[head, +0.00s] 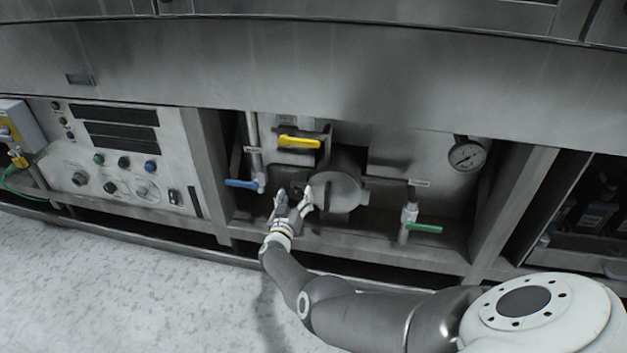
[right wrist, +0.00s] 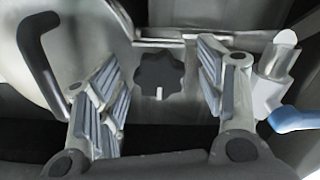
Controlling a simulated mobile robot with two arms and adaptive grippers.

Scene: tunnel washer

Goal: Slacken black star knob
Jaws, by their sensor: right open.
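The black star knob (right wrist: 159,74) shows in the right wrist view, a dark lobed knob with a small pale mark at its lower edge. My right gripper (right wrist: 160,90) is open, with one ridged finger on each side of the knob and a gap on both sides. In the head view my right gripper (head: 293,197) is just left of the round metal cover (head: 338,190), and the knob is hidden or too small to make out there. My left gripper is not in view.
A blue-handled valve (head: 241,183) is left of my right gripper; its handle also shows in the right wrist view (right wrist: 298,120). A yellow handle (head: 299,142) is above, a green-handled valve (head: 424,228) and a gauge (head: 466,154) to the right. A control panel (head: 125,160) stands left.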

